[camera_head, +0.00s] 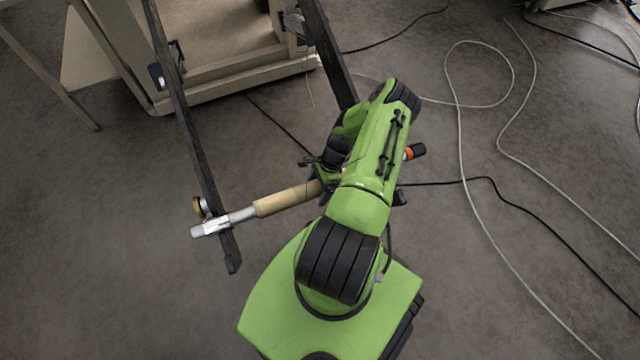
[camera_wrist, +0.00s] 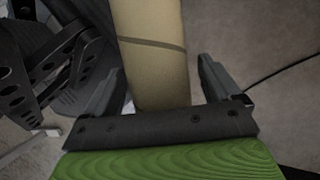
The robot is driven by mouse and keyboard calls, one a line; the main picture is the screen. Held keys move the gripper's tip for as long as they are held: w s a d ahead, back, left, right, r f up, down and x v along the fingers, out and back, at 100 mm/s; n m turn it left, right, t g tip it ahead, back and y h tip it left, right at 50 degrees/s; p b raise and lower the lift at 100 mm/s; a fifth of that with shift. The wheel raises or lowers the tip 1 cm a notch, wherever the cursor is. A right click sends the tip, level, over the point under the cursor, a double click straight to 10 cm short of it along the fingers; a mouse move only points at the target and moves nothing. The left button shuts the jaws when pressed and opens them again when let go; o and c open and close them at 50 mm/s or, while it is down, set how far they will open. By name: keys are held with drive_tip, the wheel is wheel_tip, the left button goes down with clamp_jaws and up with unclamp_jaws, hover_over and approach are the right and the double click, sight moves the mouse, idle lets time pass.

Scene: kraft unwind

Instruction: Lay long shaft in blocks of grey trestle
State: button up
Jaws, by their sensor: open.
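The long shaft (camera_head: 240,216) is a pale metal bar with a tan roll (camera_head: 285,201) around its middle. Its left end lies across the near end of a dark beam (camera_head: 190,135), at a light block-like fitting. An orange collar (camera_head: 408,153) and a black end (camera_head: 418,150) show on its right, past my arm. My arm hides the stretch between. In the wrist view, my gripper (camera_wrist: 160,72) is open, with one finger on each side of the tan roll (camera_wrist: 150,35). Whether the fingers touch it I cannot tell. I cannot make out which part is the grey trestle.
A second dark beam (camera_head: 328,50) runs back beside a wooden stand (camera_head: 210,50). Both beams reach from the stand toward me. Thin cables (camera_head: 462,130) lie on the floor at right.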

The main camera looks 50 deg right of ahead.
sight(315, 184)
drive_tip(key=shift+r, duration=0.1)
clamp_jaws()
drive_tip(key=c, duration=0.6)
unclamp_jaws()
drive_tip(key=c, duration=0.9)
drive_tip(key=shift+r+p, duration=2.15)
drive_tip(key=shift+r, duration=0.4)
wheel_tip(315, 184, up, 12)
drive_tip(key=p, duration=0.9)
drive_tip(key=shift+d+f, duration=0.1)
drive_tip(key=shift+f, duration=0.15)
drive_tip(key=shift+r+p, duration=0.6)
clamp_jaws()
drive_tip(key=shift+w+r, duration=0.1)
drive_tip(key=shift+r, duration=0.1)
